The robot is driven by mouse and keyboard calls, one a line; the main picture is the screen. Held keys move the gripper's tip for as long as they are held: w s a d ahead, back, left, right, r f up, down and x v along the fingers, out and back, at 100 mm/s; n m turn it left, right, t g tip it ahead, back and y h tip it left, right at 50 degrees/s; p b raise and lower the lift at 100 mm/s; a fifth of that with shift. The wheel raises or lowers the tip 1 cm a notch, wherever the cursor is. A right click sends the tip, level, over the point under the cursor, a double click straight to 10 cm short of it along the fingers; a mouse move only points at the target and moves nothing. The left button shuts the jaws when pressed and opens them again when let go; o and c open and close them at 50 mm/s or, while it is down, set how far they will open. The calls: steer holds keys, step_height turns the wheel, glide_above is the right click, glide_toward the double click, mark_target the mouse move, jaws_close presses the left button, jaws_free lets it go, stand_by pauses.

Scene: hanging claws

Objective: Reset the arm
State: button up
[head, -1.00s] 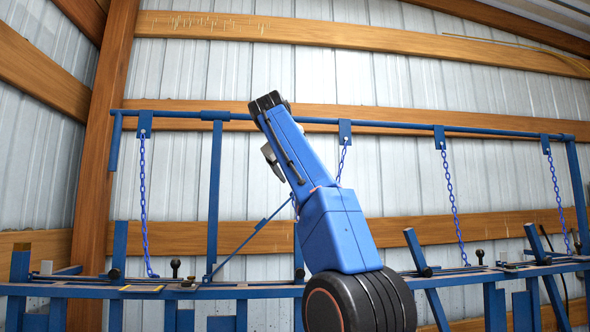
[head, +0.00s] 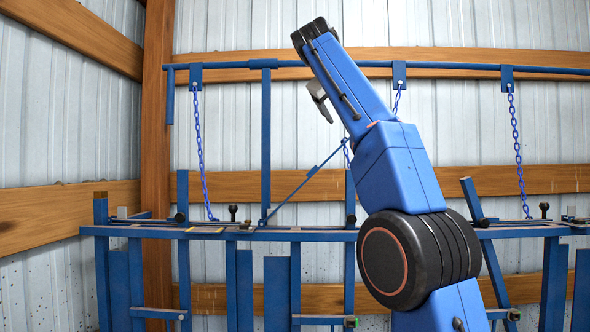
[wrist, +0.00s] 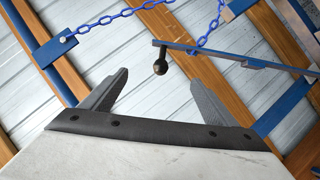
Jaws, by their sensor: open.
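My gripper (wrist: 158,76) shows in the wrist view as two dark grey fingers spread well apart. It is open, with nothing between the fingers. A black ball knob on a blue bar (wrist: 160,67) appears beyond the gap; I cannot tell how far off it is. In the head view my blue arm rises from the lower right and leans up to the left. One grey finger of my gripper (head: 319,101) shows left of the upper arm link; the rest is hidden behind it.
A blue metal rack (head: 330,235) runs across the head view behind my arm. Blue chains (head: 201,150) hang from its top rail (head: 440,69), one also near the fingers in the wrist view (wrist: 100,22). A wooden post (head: 158,120) stands left. Open space shows left of my arm.

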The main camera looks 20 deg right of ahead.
steer(key=shift+f, duration=0.1)
steer(key=s+a+f+g+y, duration=0.2)
steer(key=s+f, duration=1.2)
steer(key=f, duration=0.9)
steer(key=s+a+f+m+g+y, duration=0.1)
steer(key=s+a+f+g+y, duration=0.1)
steer(key=s+f, duration=1.2)
steer(key=s+a+f+m+g+y, duration=0.1)
steer(key=s+a+f+y, duration=0.3)
steer(key=s+f, duration=1)
step_height(320, 180, down, 18)
steer(key=shift+s+r+g+y, duration=0.15)
steer(key=shift+s+g+y, duration=0.15)
steer(key=shift+g+y, duration=0.1)
